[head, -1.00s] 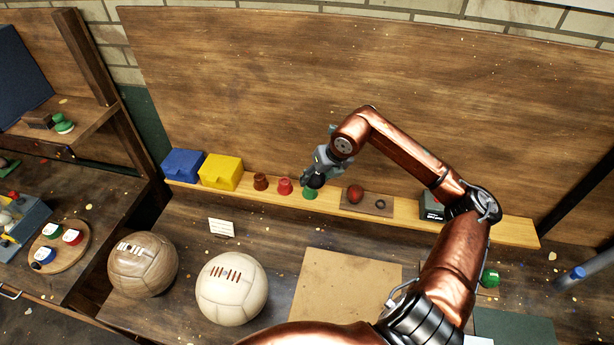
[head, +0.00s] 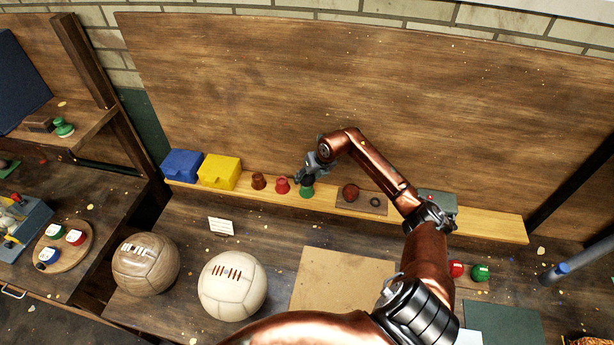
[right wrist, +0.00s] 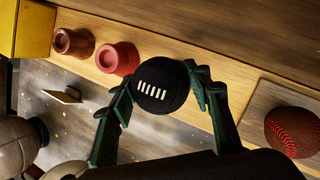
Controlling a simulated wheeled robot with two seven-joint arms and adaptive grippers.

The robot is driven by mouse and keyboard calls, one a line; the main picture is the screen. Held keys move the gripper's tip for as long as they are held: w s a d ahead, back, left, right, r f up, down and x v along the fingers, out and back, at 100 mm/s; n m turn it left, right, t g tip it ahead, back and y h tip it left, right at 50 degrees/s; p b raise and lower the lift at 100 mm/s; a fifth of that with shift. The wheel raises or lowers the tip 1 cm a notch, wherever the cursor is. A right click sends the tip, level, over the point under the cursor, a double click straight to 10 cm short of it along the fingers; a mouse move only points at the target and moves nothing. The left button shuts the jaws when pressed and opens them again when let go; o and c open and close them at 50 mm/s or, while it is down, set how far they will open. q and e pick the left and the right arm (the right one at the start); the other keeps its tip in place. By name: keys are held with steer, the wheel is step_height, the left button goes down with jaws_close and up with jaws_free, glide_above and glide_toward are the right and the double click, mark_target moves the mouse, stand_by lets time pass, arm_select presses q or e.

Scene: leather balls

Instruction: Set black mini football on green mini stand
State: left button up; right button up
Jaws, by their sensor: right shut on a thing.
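The black mini football (head: 308,179) with white laces is in my right gripper (head: 307,177), at the wooden shelf below the back board. In the right wrist view the ball (right wrist: 160,84) sits between the two fingers, which are shut on its sides. The green mini stand (head: 306,192) is on the shelf directly under the ball in the head view. I cannot tell whether the ball touches it. In the right wrist view the stand is hidden behind the ball. My left gripper is not in view.
A red stand (head: 282,185) and a brown stand (head: 258,181) are left of the green one, then a yellow box (head: 219,173) and a blue box (head: 182,166). A reddish-brown mini ball (head: 351,193) rests on a plaque to the right. Two large balls are in front.

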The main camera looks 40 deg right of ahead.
steer(key=shift+w+f, duration=0.1)
steer(key=o, duration=0.8)
steer(key=shift+f, duration=0.1)
steer(key=shift+c, duration=0.2)
steer(key=o, duration=0.5)
steer(key=shift+r, duration=0.25)
steer(key=shift+s+d+r, duration=0.1)
steer(key=shift+s+r, duration=0.1)
steer(key=shift+r, duration=0.15)
steer(key=b+v, duration=0.3)
steer(key=v, duration=0.8)
